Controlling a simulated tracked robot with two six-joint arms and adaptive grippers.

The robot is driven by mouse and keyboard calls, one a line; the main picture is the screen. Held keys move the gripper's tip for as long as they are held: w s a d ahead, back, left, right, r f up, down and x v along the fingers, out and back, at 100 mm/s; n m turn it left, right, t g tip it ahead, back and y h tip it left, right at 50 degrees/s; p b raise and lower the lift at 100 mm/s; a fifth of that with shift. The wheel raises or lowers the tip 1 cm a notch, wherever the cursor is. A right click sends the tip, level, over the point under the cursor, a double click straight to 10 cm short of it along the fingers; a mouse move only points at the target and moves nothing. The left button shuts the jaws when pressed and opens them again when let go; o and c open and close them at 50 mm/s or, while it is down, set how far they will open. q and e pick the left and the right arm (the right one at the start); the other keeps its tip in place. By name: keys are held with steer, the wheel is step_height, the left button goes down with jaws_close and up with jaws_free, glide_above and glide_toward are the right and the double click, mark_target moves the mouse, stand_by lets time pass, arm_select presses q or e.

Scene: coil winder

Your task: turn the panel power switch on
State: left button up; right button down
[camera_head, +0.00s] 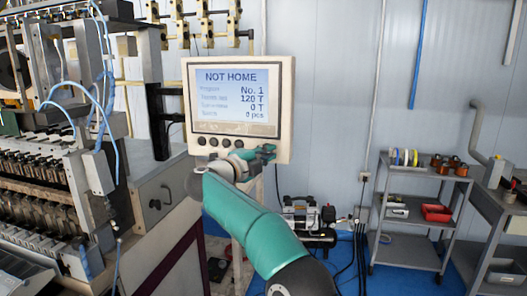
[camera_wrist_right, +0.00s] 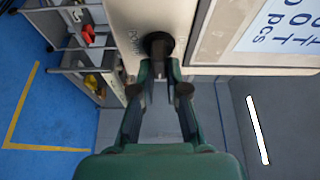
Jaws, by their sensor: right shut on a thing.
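The control panel (camera_head: 283,110) is a beige box with a lit screen (camera_head: 235,95) reading "NOT HOME", and a row of dark knobs sits below the screen at its left. My right gripper (camera_wrist_right: 158,88) is shut on the switch's bar, with one finger on each side. In the head view my right gripper (camera_head: 264,154) is at the panel's lower right and hides the switch. My left gripper is not in view.
The coil winder (camera_head: 60,170) fills the left side, close to my right arm. A grey shelf cart (camera_head: 412,170) with spools and red bins stands at the right, next to a workbench (camera_head: 490,200). A compressor-like unit (camera_head: 307,218) and cables lie behind my arm.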

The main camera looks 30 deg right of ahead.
steer(key=shift+d+r+m, duration=0.15)
steer(key=shift+r+m, duration=0.05)
steer(key=shift+m, duration=0.2)
steer(key=c, duration=1.2)
jaws_free()
steer(key=shift+w+d+f, duration=0.15)
steer(key=shift+w+f, duration=0.15)
steer(key=shift+f, duration=0.05)
steer(key=shift+s+a+r, duration=0.1)
steer(key=shift+a, duration=0.1)
steer(key=v, duration=1.1)
steer(key=shift+a, duration=0.4)
steer(key=shift+d, duration=0.15)
